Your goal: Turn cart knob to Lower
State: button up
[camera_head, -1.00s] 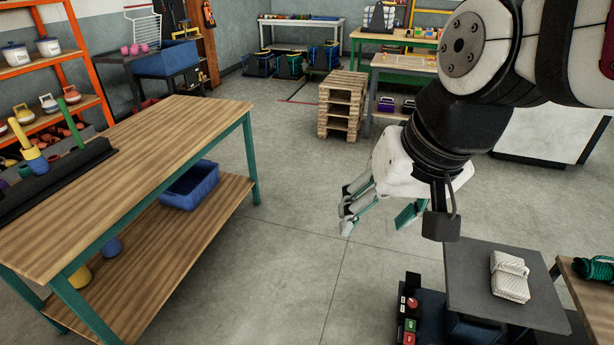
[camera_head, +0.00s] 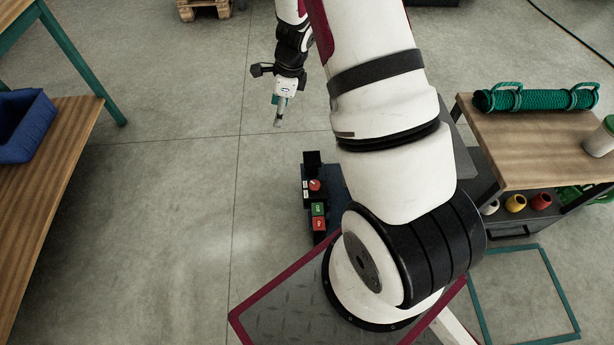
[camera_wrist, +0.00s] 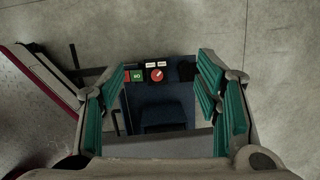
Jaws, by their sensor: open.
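The cart knob (camera_head: 315,185) is a small red dial on a dark control panel, with small white labels beside it. In the wrist view the red knob (camera_wrist: 157,75) lies between and beyond my fingers, with a pale pointer mark and two white labels near it; I cannot read the labels. A green button (camera_head: 318,209) and a red button (camera_head: 319,224) sit nearer to my base on the same panel. My gripper (camera_head: 279,115) hangs beyond and left of the panel, apart from the knob. In the wrist view my gripper (camera_wrist: 165,95) is open and empty, with green finger pads.
The blue cart body (camera_wrist: 160,110) shows below the knob. A wooden table (camera_head: 530,150) with a green net roll (camera_head: 535,98) stands at the right. A workbench with a blue bin (camera_head: 25,125) stands at the left. The floor between is clear.

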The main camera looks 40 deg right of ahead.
jog(key=s+d+f+m+g+h+b, duration=0.1)
jog(key=d+f+m, duration=0.1)
jog(key=f, duration=0.5)
jog(key=s+d+f+m+b, duration=0.1)
jog(key=d+f+m+b, duration=0.1)
jog(key=f, duration=0.5)
jog(key=m+g+b, duration=0.1)
jog(key=m+b, duration=0.2)
jog(key=m, duration=0.1)
send_near(315, 184)
jog(key=shift+h, duration=0.4)
jog(key=f+b, duration=0.1)
jog(key=f, duration=0.2)
jog(key=f+b, duration=0.2)
jog(key=a+f+b, duration=0.1)
jog(key=f, duration=0.2)
jog(key=shift+w+f+b, duration=0.1)
jog(key=shift+f+b, duration=0.2)
jog(key=shift+f, duration=0.1)
jog(key=c, duration=1.2)
